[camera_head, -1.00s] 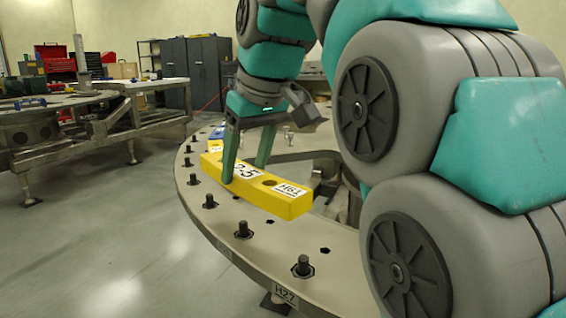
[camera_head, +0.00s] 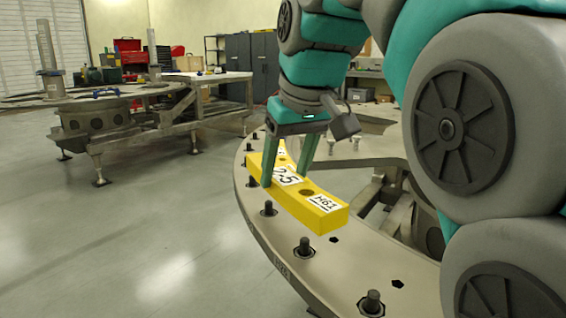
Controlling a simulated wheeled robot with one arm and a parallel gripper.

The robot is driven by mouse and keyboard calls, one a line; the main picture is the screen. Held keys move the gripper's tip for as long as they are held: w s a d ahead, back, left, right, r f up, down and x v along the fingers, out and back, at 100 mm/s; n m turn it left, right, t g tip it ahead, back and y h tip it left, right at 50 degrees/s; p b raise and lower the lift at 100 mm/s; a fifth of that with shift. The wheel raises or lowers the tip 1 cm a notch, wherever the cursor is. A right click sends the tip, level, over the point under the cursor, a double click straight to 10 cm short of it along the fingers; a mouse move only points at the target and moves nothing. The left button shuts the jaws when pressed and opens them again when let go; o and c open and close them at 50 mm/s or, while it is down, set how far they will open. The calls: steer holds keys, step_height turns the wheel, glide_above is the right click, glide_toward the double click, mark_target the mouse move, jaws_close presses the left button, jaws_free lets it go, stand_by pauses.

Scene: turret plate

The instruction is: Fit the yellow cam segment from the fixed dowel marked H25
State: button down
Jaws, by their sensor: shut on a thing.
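The yellow cam segment (camera_head: 316,211) is a long bar with a round hole and white labels reading 2-5 and H61. My gripper (camera_head: 285,180) is shut on it, one green finger on each long side near the 2-5 label. The segment is over the rim of the turret plate (camera_head: 262,224), near the dark dowels; I cannot tell whether it touches them. Dark dowels (camera_head: 305,246) stand along the rim, one at the near end (camera_head: 372,302). I cannot make out a dowel marked H25. A small label on the plate's outer edge is too blurred to read.
My own arm fills the right side and hides part of the plate. A second round plate on a stand (camera_head: 90,103) and a workbench (camera_head: 205,78) are at the back left. The grey floor (camera_head: 130,230) left of the turret plate is clear.

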steer(key=shift+f+b, duration=1.95)
steer(key=shift+f, duration=1.55)
jaws_free()
steer(key=shift+v, duration=3.9)
